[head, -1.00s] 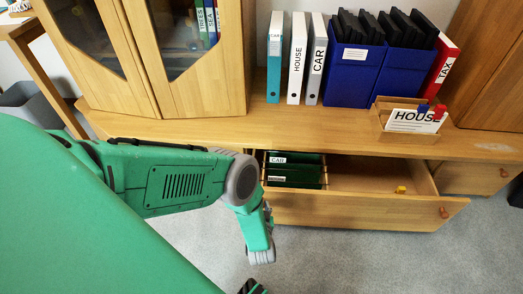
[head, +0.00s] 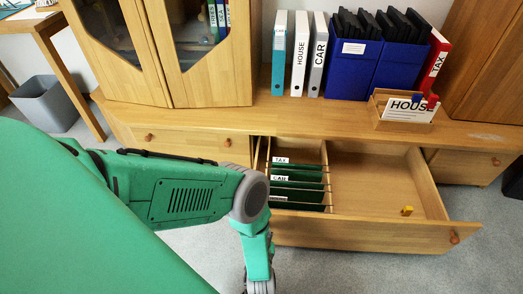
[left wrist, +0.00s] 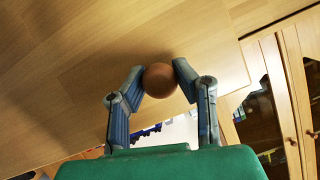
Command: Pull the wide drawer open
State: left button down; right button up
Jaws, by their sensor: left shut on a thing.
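The wide drawer (head: 350,235) stands well open below the cabinet top in the head view. Its left part holds green hanging files (head: 297,180) with white labels; a small yellow thing (head: 407,210) lies on its bare right floor. A round knob (head: 454,237) shows at the right of its front. In the left wrist view my left gripper (left wrist: 160,77) is shut on a round wooden knob (left wrist: 160,80) on the wooden front. In the head view the green left arm (head: 190,200) reaches down in front of the drawer, its fingertips out of frame. My right gripper is not seen.
White and teal binders (head: 301,52), blue file boxes (head: 352,70) and a red binder (head: 435,60) stand on the cabinet top. A wooden card tray (head: 378,112) sits near its front edge. A grey bin (head: 45,103) stands at left. Grey carpet lies in front.

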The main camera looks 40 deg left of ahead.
pick_arm(q)
jog(key=shift+s+d, duration=0.65)
jog(key=shift+s, duration=0.15)
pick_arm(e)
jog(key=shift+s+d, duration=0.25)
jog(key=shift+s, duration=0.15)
pick_arm(q)
jog(key=c, duration=1.2)
grip_release()
jog(key=shift+a+r, duration=0.1)
notch_tip(320, 180, up, 10)
jog(key=shift+f, duration=0.2)
